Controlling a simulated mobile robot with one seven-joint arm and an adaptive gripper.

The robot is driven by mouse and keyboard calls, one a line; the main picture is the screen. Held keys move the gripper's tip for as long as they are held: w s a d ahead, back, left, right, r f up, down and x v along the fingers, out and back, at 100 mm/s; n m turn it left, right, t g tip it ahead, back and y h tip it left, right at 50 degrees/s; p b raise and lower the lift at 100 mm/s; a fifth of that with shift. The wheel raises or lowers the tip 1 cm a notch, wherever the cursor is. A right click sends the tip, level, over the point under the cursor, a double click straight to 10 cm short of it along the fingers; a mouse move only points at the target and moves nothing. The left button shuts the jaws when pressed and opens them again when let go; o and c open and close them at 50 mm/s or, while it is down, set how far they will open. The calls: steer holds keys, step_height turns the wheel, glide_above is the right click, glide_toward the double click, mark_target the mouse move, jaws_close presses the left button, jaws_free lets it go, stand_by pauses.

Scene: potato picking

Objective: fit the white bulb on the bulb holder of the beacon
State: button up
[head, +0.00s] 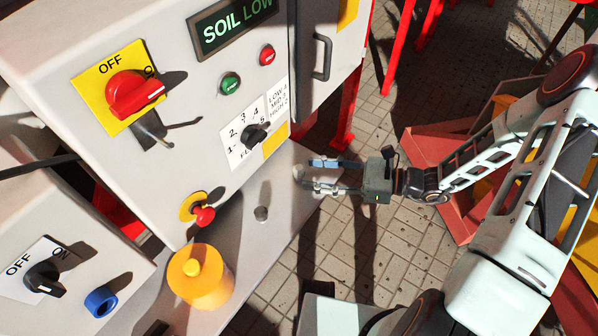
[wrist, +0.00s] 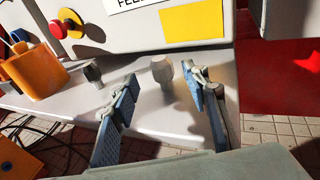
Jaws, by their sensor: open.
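The white bulb (wrist: 162,70) stands upright near the right end of the grey shelf in the wrist view, between and a little beyond my fingertips. In the head view the bulb (head: 299,172) is a small pale shape at the fingertips. My gripper (head: 309,173) is open and empty, its two blue-padded fingers (wrist: 158,88) spread apart, with no visible contact. A small dark grey post (wrist: 93,73), which looks like the bulb holder, stands left of the bulb; it shows in the head view (head: 261,213) too. An orange round part, seemingly of the beacon (head: 200,277), stands farther left on the shelf.
The control cabinet (head: 180,60) rises behind the shelf (head: 235,232). A red push button (head: 205,216) and a dial (head: 256,134) stick out of its front. The shelf's right edge is close to the bulb. Red bins (head: 440,150) stand on the paved floor at right.

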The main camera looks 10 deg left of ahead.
mark_target(299, 170)
steer(key=a, duration=0.2)
steer(key=a+b, duration=0.1)
steer(key=a, duration=0.1)
steer(key=shift+w+a+f, duration=0.15)
steer(key=shift+a, duration=0.25)
steer(key=c, duration=1)
steer(key=shift+c, duration=0.2)
